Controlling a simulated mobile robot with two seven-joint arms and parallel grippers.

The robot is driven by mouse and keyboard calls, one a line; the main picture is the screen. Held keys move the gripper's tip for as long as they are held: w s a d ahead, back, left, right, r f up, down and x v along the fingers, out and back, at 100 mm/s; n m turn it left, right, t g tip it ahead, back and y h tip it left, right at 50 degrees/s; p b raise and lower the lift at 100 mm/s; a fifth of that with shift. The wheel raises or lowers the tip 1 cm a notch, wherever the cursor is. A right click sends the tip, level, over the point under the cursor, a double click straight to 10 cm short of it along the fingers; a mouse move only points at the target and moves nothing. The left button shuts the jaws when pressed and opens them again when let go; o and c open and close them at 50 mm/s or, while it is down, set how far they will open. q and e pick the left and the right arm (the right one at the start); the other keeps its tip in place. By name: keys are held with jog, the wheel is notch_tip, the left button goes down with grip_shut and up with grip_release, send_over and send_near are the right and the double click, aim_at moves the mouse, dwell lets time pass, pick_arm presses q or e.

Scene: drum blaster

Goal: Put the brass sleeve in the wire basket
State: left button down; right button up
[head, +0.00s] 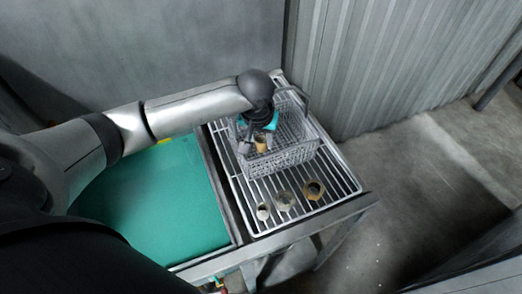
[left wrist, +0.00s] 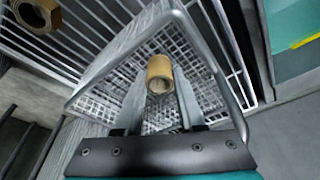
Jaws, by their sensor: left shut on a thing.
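The brass sleeve (head: 261,146) is a short tan-gold tube. My left gripper (head: 259,136) is shut on it, and in the left wrist view the sleeve (left wrist: 160,68) sits between the fingertips with its open end towards the camera. The grey wire basket (head: 291,157) stands on the rack, and its mesh (left wrist: 195,60) shows behind and around the sleeve. The sleeve is over the basket's opening; I cannot tell how far above the floor it is. The arm and gripper hide part of the basket. My right gripper is not in view.
The basket's upright handle (head: 306,101) rises beside my gripper. Several metal fittings lie on the wire rack (head: 338,184) in front: a small one (head: 263,211), a grey one (head: 285,200) and a brass nut (head: 314,189). A green lid (head: 160,205) is left of the rack.

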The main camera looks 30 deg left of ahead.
aim_at(261, 150)
pick_arm(q)
jog(key=shift+f+b, duration=0.45)
jog(key=shift+f, duration=1.8)
jog(key=c, duration=0.5)
grip_release()
jog(key=shift+f, duration=0.1)
jog(key=p+v, duration=0.3)
jog(key=v, duration=0.9)
